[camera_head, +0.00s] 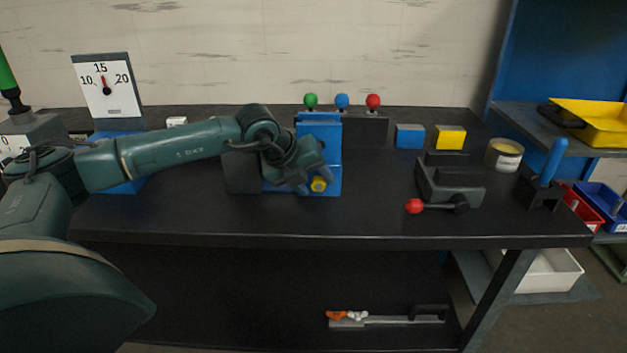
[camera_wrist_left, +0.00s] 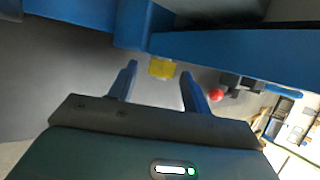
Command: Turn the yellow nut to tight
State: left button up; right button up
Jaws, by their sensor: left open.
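The yellow nut (camera_head: 318,184) sits low on the front of the blue block (camera_head: 327,160) at the middle of the bench. In the left wrist view the nut (camera_wrist_left: 162,68) shows beyond and between the tips of my left gripper (camera_wrist_left: 157,74). The fingers are open and apart, with nothing between them; I cannot tell how far the tips are from the nut. In the head view my left gripper (camera_head: 311,183) is at the front of the blue block, beside the nut. My right gripper is not in view.
A grey clamp with a red-knobbed lever (camera_head: 413,206) stands right of the block. Green, blue and red knobs (camera_head: 373,101) rise behind it. A dial gauge (camera_head: 106,85) stands at the left. The front middle of the bench top (camera_head: 370,220) is clear.

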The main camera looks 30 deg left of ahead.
pick_arm(q)
jog(key=shift+w+f, duration=0.15)
jog(key=shift+c, duration=0.2)
jog(key=c, duration=1)
jog(key=shift+o, duration=0.2)
jog(key=shift+d, duration=0.1)
jog(key=shift+w+d+r+m+g+y+p, duration=0.1)
jog(key=shift+d+m+g+y+p, duration=0.1)
jog(key=shift+g+y+p, duration=0.3)
jog(key=shift+d+r+m+g+y+p, duration=0.1)
jog(key=shift+m+g+y+p, duration=0.1)
jog(key=shift+g+y, duration=0.35)
jog(key=shift+w+d+m+g+y+p, duration=0.15)
jog(key=shift+g+y+p, duration=0.2)
jog(key=shift+y, duration=0.55)
jog(key=shift+d+m+g+y+p, duration=0.15)
jog(key=shift+g+y, duration=0.25)
jog(key=shift+y, duration=0.45)
jog(key=shift+a, duration=0.1)
